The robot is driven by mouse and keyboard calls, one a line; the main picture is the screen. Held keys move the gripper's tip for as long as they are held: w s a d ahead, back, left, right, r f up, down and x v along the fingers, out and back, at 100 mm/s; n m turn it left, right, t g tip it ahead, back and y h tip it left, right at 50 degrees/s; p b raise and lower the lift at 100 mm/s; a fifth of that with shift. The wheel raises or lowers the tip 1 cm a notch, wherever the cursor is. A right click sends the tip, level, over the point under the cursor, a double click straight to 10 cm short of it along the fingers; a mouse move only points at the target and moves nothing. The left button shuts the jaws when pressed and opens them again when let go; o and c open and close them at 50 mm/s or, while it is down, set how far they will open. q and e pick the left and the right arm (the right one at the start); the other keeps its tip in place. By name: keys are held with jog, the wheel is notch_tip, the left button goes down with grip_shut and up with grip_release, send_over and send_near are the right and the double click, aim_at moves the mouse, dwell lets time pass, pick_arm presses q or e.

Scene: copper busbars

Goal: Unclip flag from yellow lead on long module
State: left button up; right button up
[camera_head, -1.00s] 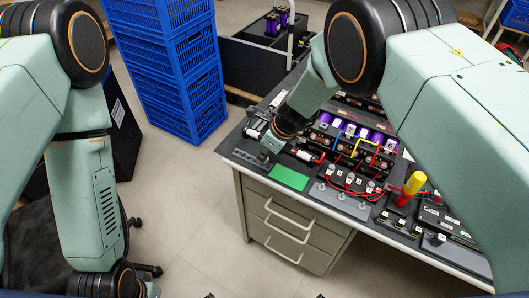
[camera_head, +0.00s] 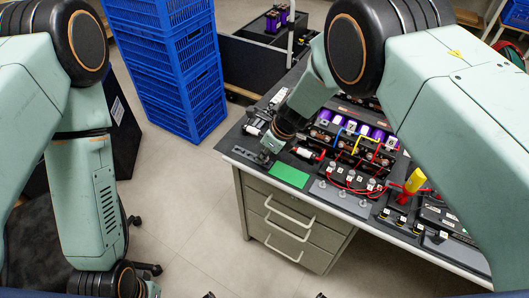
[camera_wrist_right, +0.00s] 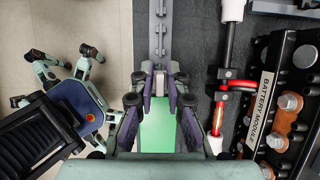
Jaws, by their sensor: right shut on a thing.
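My right gripper (camera_head: 267,152) is low over the front left part of the bench, above a grey strip with small pegs (camera_head: 246,156). In the right wrist view its fingers (camera_wrist_right: 160,88) are closed around a small pale grey piece (camera_wrist_right: 160,82), in line with the strip (camera_wrist_right: 158,35). I cannot tell whether this piece is the flag. The yellow lead (camera_head: 357,145) arches over the long module with purple cells (camera_head: 323,117), well to the right of the gripper. Small white tags show near the leads; which lead each sits on is unclear. My left gripper is out of view.
A green pad (camera_head: 289,175) lies just right of the gripper. Blue crates (camera_head: 175,75) stand behind left.

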jog(key=shift+f, duration=0.1)
jog(key=o, duration=0.7)
jog(key=shift+o, duration=0.2)
notch_tip(320, 180, up, 6)
jog(key=p, duration=0.5)
